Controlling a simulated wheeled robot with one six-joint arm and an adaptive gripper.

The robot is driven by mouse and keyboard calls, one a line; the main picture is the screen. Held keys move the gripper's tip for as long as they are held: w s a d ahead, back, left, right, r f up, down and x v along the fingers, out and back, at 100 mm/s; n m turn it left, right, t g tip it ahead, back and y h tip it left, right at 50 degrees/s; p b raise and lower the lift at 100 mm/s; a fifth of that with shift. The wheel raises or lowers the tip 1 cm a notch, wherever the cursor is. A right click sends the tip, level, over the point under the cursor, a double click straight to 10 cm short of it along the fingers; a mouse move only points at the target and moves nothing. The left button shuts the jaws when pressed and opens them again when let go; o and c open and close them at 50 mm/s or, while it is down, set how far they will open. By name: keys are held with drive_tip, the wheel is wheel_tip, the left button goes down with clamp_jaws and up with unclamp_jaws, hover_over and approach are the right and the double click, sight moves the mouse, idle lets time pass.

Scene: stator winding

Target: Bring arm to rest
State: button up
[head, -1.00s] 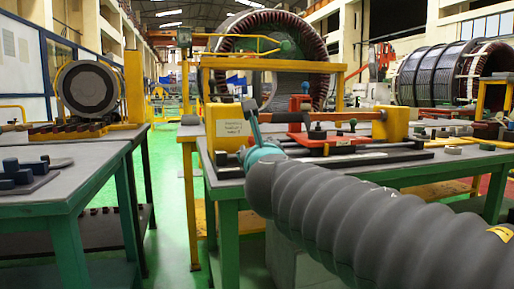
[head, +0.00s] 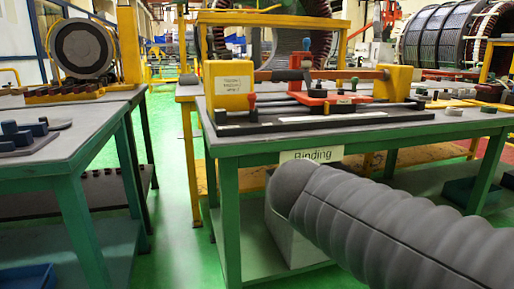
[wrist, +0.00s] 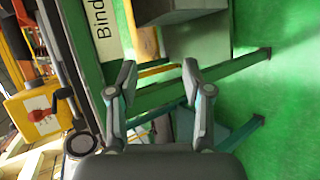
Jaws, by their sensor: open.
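My gripper (wrist: 158,95) shows in the wrist view with its two fingers spread apart and nothing between them. Beyond the fingers are the green frame of the bench, a strip of its underside and the green floor. In the head view my arm, in a grey ribbed sleeve, comes in from the lower right and ends in front of the bench marked Binding. The gripper itself is not visible in the head view.
The Binding bench (head: 270,150) carries a yellow-ended fixture (head: 230,87) with red parts. Its label (head: 311,155) hangs on the front edge. A second bench (head: 60,155) stands at left. Green floor (head: 172,190) lies open between them. A grey box (head: 290,235) sits under the Binding bench.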

drive_tip(key=s+d+f+m+g+y+p, duration=0.1)
drive_tip(key=s+d+f+m+g, duration=0.2)
drive_tip(key=s+f+m, duration=0.2)
drive_tip(key=s+d+f+m+g+y+p, duration=0.1)
drive_tip(key=s+f+m, duration=0.5)
drive_tip(key=s+m, duration=0.6)
drive_tip(key=s+d+g+p, duration=0.1)
drive_tip(key=s+d, duration=0.1)
drive_tip(key=shift+d+g, duration=0.35)
drive_tip(key=shift+g, duration=0.05)
drive_tip(key=shift+f, duration=0.1)
